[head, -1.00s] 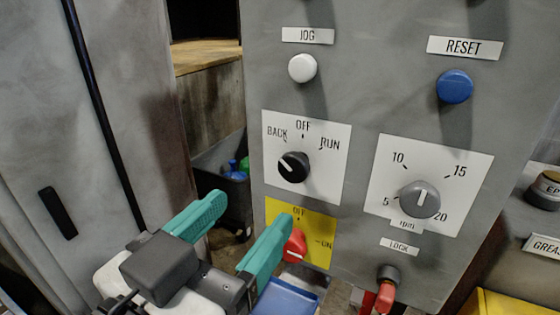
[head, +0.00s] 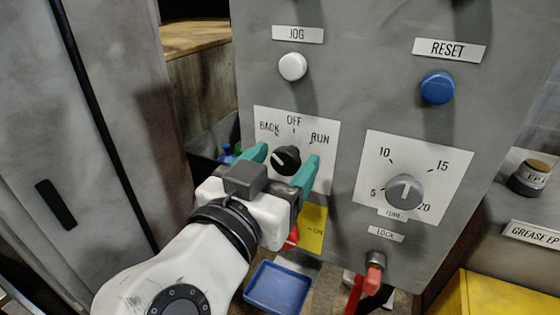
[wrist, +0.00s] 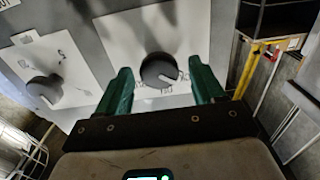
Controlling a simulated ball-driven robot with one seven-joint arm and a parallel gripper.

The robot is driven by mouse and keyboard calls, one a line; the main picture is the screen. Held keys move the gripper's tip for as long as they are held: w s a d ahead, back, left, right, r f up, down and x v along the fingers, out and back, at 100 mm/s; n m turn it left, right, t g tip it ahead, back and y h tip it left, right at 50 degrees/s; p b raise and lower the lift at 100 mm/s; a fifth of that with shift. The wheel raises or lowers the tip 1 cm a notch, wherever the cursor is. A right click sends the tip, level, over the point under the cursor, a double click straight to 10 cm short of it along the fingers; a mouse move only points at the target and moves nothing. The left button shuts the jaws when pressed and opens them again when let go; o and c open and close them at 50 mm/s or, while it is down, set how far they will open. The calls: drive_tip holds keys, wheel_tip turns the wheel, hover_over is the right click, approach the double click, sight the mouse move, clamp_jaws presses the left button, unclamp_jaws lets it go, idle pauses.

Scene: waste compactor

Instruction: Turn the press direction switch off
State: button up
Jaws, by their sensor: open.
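The press direction switch is a black round knob (head: 286,160) on a white plate (head: 322,134) marked BACK, OFF and RUN. Its white mark points to the upper left, toward BACK. My gripper (head: 288,153) is open in front of the plate, one teal finger on each side of the knob. In the wrist view the knob (wrist: 160,70) sits between the fingertips of my gripper (wrist: 162,72), with visible gaps on both sides. That view shows the plate upside down. My gripper hides the plate's lower part.
Right of the switch is a grey rpm knob (head: 404,191). Above are a white JOG button (head: 292,67) and a blue RESET button (head: 437,88). Below, a red switch on a yellow plate (head: 314,226) is partly hidden by my gripper. A red LOCK part (head: 373,280) hangs lower right.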

drive_tip(key=shift+c, duration=0.3)
drive_tip(key=c, duration=1)
drive_tip(key=shift+o, duration=0.2)
drive_tip(key=shift+f+b, duration=0.15)
drive_tip(key=shift+b, duration=0.45)
drive_tip(key=shift+f+m+b, duration=0.15)
drive_tip(key=shift+m+b, duration=0.55)
drive_tip(key=shift+b, duration=0.45)
drive_tip(key=m+b, duration=0.3)
drive_tip(key=b, duration=0.3)
drive_tip(key=shift+f, duration=0.15)
drive_tip(key=m+b, duration=0.3)
drive_tip(key=b, duration=0.2)
drive_tip(key=shift+d+m+b, duration=0.1)
drive_tip(key=shift+m+b, duration=0.25)
drive_tip(key=shift+m, duration=0.05)
drive_tip(key=shift+r+m+b, duration=0.25)
drive_tip(key=shift+m+b, duration=0.45)
drive_tip(key=shift+b, duration=0.1)
drive_tip(key=shift+r, duration=0.1)
